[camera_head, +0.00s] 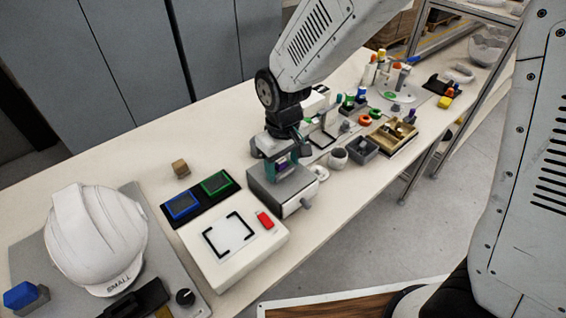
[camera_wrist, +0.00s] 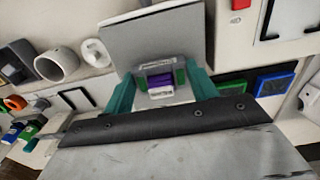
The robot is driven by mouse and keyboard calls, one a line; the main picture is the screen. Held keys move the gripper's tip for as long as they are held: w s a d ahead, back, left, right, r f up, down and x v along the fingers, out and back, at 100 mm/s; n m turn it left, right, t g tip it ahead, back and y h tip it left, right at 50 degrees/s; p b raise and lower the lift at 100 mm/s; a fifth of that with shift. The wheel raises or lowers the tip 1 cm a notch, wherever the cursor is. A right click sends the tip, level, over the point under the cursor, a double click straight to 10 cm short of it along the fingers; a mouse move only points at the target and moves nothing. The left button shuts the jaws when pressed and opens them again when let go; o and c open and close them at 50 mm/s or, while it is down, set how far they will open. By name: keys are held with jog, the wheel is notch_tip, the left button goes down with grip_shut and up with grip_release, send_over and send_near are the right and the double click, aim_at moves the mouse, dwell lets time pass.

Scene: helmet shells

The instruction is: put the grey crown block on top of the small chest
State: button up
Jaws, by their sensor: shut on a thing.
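My gripper (camera_head: 283,168) is directly over the small chest (camera_head: 293,193), a grey box with a round knob on its front. In the wrist view the teal fingers of my gripper (camera_wrist: 160,80) are shut on the grey crown block (camera_wrist: 157,67), which shows a grey lettered edge and a purple and white part. The chest's flat grey top (camera_wrist: 155,38) lies just beyond the block in that view. The block is largely hidden by the fingers in the head view. I cannot tell whether its underside touches the chest top.
The table's front edge is close.

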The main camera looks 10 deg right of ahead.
aim_at(283, 161)
jog(key=shift+f, duration=0.15)
jog(key=o, duration=1)
notch_tip(283, 161, up, 12)
jog(key=s+d+r+m, duration=0.2)
jog(key=s+d+r, duration=0.2)
jog(key=d, duration=0.3)
jog(key=s+d+r+m, duration=0.2)
jog(key=s+d+r, duration=0.1)
jog(key=s+d, duration=0.3)
jog(key=s+d+m, duration=0.1)
jog(key=s+d, duration=0.1)
jog(key=s, duration=0.1)
jog(key=s+d+m, duration=0.1)
jog(key=s+d, duration=0.2)
jog(key=s+d+t, duration=0.1)
jog(key=s+d, duration=0.2)
jog(key=s, duration=0.1)
jog(key=shift+r+m, duration=0.2)
jog(key=shift+m, duration=0.2)
jog(key=shift+w, duration=0.1)
